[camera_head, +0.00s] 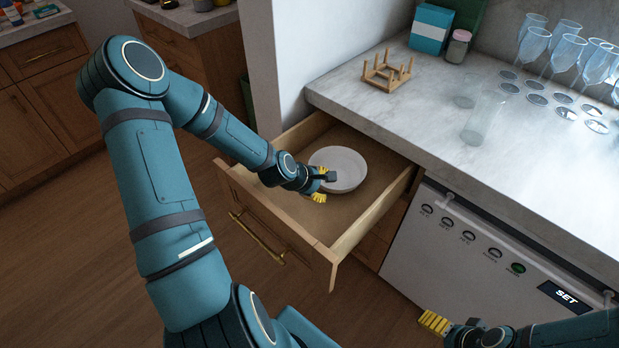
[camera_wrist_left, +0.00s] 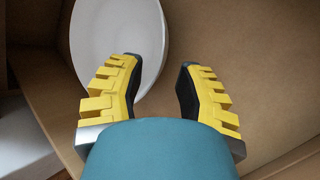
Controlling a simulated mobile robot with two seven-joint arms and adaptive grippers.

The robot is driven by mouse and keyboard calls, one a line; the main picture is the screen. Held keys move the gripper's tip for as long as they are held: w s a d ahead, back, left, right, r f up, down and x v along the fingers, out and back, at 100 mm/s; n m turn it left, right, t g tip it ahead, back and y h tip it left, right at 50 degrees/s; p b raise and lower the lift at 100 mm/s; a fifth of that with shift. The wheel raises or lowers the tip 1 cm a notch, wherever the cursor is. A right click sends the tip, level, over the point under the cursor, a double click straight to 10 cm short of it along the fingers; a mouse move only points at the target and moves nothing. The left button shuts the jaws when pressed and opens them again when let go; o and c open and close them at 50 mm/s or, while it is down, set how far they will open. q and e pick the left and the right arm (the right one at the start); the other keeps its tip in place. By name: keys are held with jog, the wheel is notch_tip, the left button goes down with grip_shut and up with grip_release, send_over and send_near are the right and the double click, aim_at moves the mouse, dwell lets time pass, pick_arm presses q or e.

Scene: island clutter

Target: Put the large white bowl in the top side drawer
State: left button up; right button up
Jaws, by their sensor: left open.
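The large white bowl (camera_head: 344,167) sits inside the open top side drawer (camera_head: 342,222), toward its back. The bowl also shows at the upper left of the left wrist view (camera_wrist_left: 115,35), resting on the drawer floor. My left gripper (camera_head: 327,186) is inside the drawer at the bowl's near side. In the left wrist view the left gripper's fingers (camera_wrist_left: 158,85) are spread with nothing between them; the left finger overlaps the bowl's rim in the picture. I cannot tell whether it touches. My right gripper (camera_head: 437,323) shows partly at the lower right, away from the drawer.
The marble counter (camera_head: 420,110) above the drawer holds a wooden rack (camera_head: 387,72), a blue box (camera_head: 430,30), a jar (camera_head: 458,46), a clear glass (camera_head: 484,118) and several wine glasses (camera_head: 565,50). A dishwasher (camera_head: 480,255) stands right of the drawer. The floor at left is clear.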

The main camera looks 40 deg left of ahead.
pick_arm(q)
jog(key=p+v, duration=0.2)
jog(key=v, duration=0.6)
jog(key=shift+p, duration=0.35)
jog(key=shift+r, duration=0.1)
